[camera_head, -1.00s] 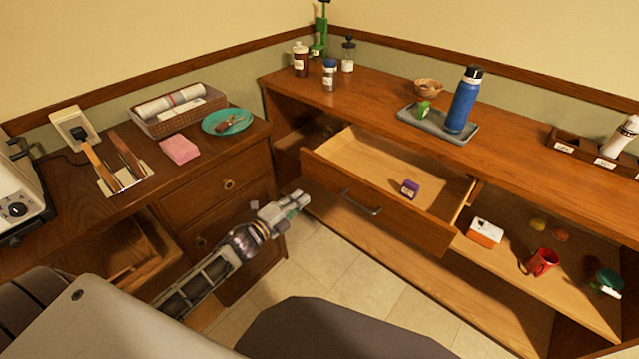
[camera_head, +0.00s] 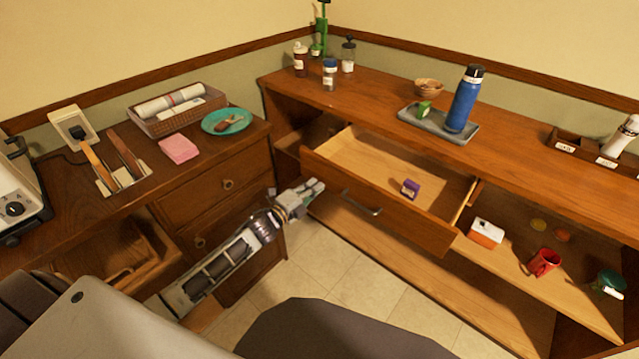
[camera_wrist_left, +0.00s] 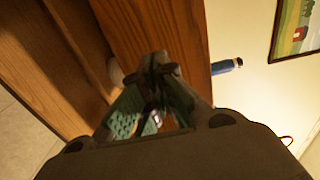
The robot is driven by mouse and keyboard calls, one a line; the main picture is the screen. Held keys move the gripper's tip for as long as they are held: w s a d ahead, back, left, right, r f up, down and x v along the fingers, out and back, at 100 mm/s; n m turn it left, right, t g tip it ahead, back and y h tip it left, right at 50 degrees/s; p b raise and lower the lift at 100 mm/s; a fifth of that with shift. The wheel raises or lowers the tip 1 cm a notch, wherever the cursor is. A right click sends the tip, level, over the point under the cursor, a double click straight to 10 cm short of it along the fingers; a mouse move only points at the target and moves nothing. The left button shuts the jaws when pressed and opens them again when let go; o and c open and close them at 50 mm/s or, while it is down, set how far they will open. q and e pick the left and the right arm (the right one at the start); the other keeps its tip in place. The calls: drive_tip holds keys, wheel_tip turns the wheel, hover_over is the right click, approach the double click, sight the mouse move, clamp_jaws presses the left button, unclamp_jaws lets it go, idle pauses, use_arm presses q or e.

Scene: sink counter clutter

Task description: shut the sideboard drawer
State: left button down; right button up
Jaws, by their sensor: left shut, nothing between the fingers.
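The sideboard drawer (camera_head: 385,211) is pulled out, with its light wooden inside showing. A small purple box (camera_head: 410,188) lies in it. Its front carries a grey bar handle (camera_head: 358,204). My left gripper (camera_head: 318,187) is shut and empty, close to the left end of the drawer front; I cannot tell whether it touches. In the left wrist view the shut fingers (camera_wrist_left: 155,75) point at a brown wooden panel (camera_wrist_left: 160,30), with the blue bottle (camera_wrist_left: 227,66) beyond. My right gripper is not in view.
The sideboard top (camera_head: 375,98) bears a grey tray (camera_head: 466,137) with the blue bottle (camera_head: 463,100). A red mug (camera_head: 543,262) and a white-orange box (camera_head: 486,233) stand on the open shelf at right. A drawer cabinet (camera_head: 215,190) stands left of my gripper.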

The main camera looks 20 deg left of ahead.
sight(325, 178)
use_arm(q)
drive_tip(key=shift+x, duration=1.25)
drive_tip(key=shift+w, duration=0.15)
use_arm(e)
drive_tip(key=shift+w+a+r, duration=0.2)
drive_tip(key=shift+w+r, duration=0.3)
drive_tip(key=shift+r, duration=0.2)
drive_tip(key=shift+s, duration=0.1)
use_arm(q)
drive_tip(key=shift+w, duration=0.15)
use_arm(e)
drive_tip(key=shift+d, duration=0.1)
